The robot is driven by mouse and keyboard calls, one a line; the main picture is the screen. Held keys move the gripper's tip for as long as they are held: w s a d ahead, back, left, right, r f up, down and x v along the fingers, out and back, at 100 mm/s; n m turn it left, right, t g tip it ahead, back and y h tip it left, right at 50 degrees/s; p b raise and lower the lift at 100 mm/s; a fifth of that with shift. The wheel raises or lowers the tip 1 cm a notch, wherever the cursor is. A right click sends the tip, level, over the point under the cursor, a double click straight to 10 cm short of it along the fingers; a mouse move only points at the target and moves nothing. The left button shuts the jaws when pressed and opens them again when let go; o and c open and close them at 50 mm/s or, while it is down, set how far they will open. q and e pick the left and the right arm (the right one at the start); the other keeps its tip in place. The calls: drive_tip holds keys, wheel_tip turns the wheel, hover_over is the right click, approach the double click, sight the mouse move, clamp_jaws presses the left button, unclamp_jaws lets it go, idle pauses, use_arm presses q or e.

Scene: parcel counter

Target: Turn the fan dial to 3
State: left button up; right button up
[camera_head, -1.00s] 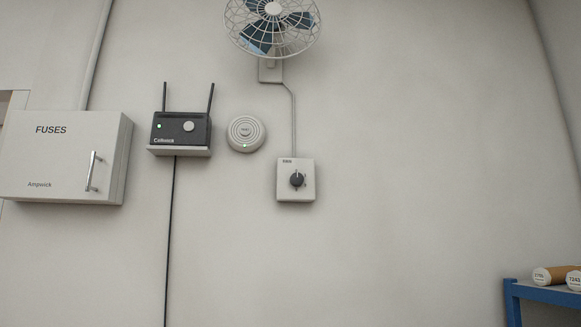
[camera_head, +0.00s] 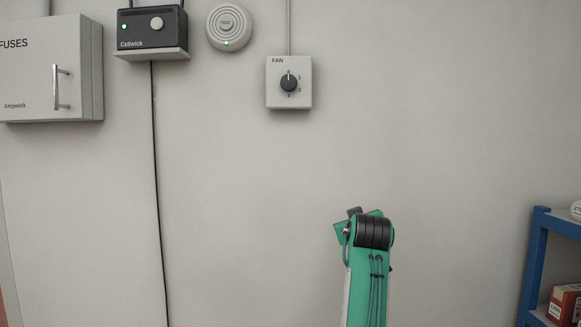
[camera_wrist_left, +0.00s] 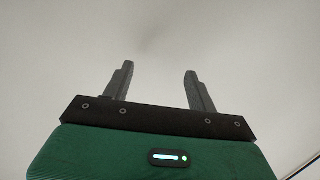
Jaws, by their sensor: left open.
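The fan dial (camera_head: 288,83) is a round dark knob on a pale wall box (camera_head: 274,98) marked FAN, in the upper middle of the head view. Numbers run from 0 at the top round the right side to 3 at the bottom. Its light pointer mark points up, at 0. My left gripper (camera_wrist_left: 159,82) shows in the wrist view with its two grey fingers apart and nothing between them, facing blank pale wall. The dial is not in the wrist view. My right gripper is not in view.
A green and black arm part (camera_head: 370,250) of mine rises below and right of the dial. Left of the dial are a round device (camera_head: 229,27), a router (camera_head: 150,28) with a hanging cable, and a fuse box (camera_head: 45,75). A blue shelf (camera_head: 537,265) stands at right.

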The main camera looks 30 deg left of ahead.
use_arm(q)
drive_tip(key=s+a+r+n+y+p, duration=0.15)
drive_tip(key=s+r, duration=0.35)
drive_tip(key=r, duration=0.6)
drive_tip(key=s+a+r+n+y, duration=0.1)
drive_tip(key=s+r+n, duration=0.25)
drive_tip(key=r, duration=0.65)
drive_tip(key=n+p, duration=0.2)
drive_tip(key=n, duration=0.2)
approach(290, 83)
drive_tip(key=shift+t+y, duration=0.3)
drive_tip(key=shift+y, duration=0.15)
drive_tip(key=p+x, duration=0.5)
drive_tip(key=x, duration=0.2)
drive_tip(key=shift+w+a+f+p, duration=0.1)
drive_tip(key=shift+w+f+p, duration=0.15)
drive_tip(key=shift+p, duration=0.15)
drive_tip(key=shift+w+a+f, duration=0.1)
drive_tip(key=shift+w+a, duration=0.2)
drive_tip(key=shift+w, duration=0.1)
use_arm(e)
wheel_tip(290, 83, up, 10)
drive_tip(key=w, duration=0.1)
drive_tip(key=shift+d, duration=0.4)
use_arm(q)
drive_tip(key=c, duration=1)
